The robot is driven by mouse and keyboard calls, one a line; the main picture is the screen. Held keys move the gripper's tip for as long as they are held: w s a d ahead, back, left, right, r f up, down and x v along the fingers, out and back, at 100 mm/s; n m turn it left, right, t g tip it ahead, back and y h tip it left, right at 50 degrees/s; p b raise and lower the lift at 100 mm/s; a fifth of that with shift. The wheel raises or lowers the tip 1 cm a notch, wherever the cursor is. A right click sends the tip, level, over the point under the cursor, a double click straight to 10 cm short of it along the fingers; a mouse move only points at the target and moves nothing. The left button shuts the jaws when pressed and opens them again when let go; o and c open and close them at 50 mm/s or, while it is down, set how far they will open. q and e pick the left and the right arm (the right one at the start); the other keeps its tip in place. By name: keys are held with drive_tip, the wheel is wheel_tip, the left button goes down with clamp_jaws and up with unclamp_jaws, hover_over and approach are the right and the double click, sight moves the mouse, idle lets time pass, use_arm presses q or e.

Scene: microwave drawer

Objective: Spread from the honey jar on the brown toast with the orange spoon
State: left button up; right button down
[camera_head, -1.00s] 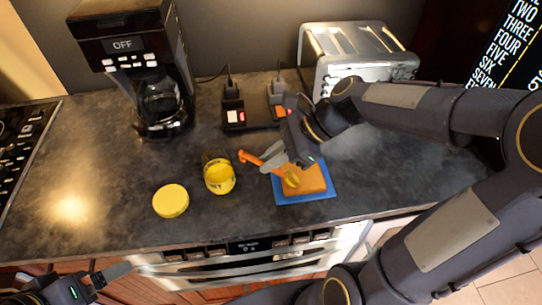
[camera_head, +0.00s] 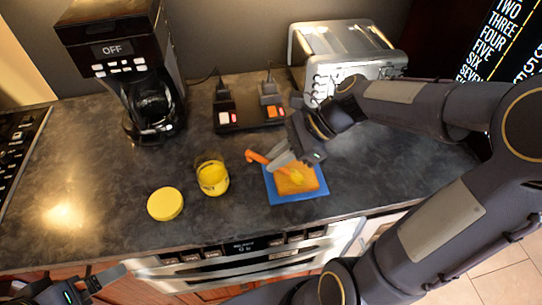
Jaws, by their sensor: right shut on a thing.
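The brown toast (camera_head: 302,187) lies on a blue mat (camera_head: 284,200) near the counter's front edge. A yellow patch shows on top of the toast. The orange spoon (camera_head: 257,158) is held in my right gripper (camera_head: 281,160), shut on it, with the handle end to the left and the spoon over the toast; its bowl is hard to make out. The honey jar (camera_head: 213,178) stands open left of the mat with yellow inside. Its yellow lid (camera_head: 165,204) lies to the left. My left gripper (camera_head: 98,281) is at the lower left, below the counter edge, apparently open and empty.
A coffee maker (camera_head: 140,70) stands at the back left and a toaster (camera_head: 345,60) at the back right. Between them is a black power strip or switch unit (camera_head: 247,114). A stove (camera_head: 18,140) is at the far left. The counter's front left is clear.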

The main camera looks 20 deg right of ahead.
drive_tip(key=shift+d, duration=0.15)
drive_tip(key=shift+s+d+f, duration=0.1)
drive_tip(key=shift+s+d, duration=0.05)
drive_tip(key=shift+d, duration=0.45)
drive_tip(key=shift+s+d, duration=0.15)
drive_tip(key=shift+d, duration=0.4)
drive_tip(key=shift+a+p, duration=0.2)
drive_tip(key=shift+p, duration=0.1)
drive_tip(key=shift+w+a, duration=0.15)
drive_tip(key=shift+a, duration=0.4)
drive_tip(key=shift+w+a, duration=0.15)
drive_tip(key=shift+a, duration=0.45)
drive_tip(key=shift+a, duration=0.15)
drive_tip(key=shift+w+a+p, duration=0.2)
drive_tip(key=shift+a, duration=0.45)
drive_tip(key=shift+w+a+p, duration=0.15)
drive_tip(key=shift+a+p, duration=0.05)
drive_tip(key=shift+a, duration=0.4)
drive_tip(key=shift+d, duration=0.2)
